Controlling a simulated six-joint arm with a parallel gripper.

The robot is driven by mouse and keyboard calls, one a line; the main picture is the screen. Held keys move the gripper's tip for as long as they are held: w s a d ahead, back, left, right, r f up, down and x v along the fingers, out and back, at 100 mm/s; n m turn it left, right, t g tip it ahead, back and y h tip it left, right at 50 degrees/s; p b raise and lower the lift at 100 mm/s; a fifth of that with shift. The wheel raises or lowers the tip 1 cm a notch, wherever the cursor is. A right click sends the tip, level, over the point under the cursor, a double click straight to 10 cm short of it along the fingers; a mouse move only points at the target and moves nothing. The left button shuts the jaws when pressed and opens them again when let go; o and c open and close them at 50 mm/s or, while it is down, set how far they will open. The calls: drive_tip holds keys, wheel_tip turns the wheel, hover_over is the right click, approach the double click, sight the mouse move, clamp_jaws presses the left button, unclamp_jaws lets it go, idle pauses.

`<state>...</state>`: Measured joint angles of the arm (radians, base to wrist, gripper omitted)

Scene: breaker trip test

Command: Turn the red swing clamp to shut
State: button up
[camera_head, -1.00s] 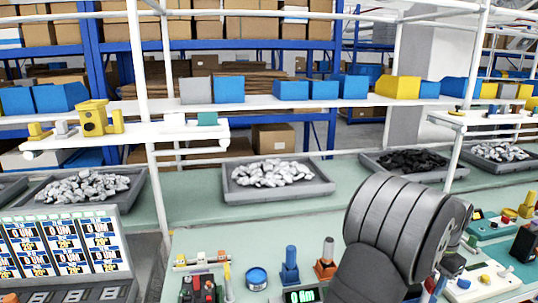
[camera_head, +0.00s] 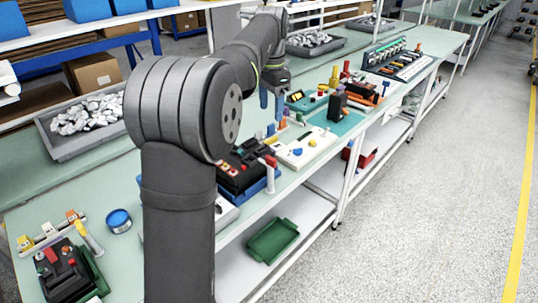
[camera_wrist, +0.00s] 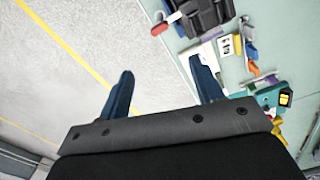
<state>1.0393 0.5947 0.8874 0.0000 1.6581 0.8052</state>
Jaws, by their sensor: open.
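A red-topped piece, which looks like the red swing clamp (camera_head: 270,160), stands on a pale post at the bench's front edge, beside a black breaker block (camera_head: 240,168). In the wrist view a red bar (camera_wrist: 165,24), probably the same clamp, sticks out past the bench edge beside a black block (camera_wrist: 205,12). I cannot tell its exact turn angle. My gripper (camera_wrist: 162,68) has two blue fingers wide apart with nothing between them. In the head view my gripper (camera_head: 272,102) hangs above the bench, beyond the clamp and apart from it.
A white panel with coloured knobs (camera_head: 305,147) and a black device on a teal base (camera_head: 337,105) stand farther along the bench. A blue round tin (camera_head: 118,220) sits at left. A green tray (camera_head: 272,240) lies on the lower shelf. The floor at right is clear.

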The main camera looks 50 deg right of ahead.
sight(271, 157)
wheel_tip(271, 157, down, 17)
drive_tip(key=shift+f, duration=0.1)
idle(0.3)
drive_tip(key=shift+c, duration=0.2)
drive_tip(key=c, duration=1)
drive_tip(key=shift+o, duration=0.2)
drive_tip(key=shift+n, duration=1.7)
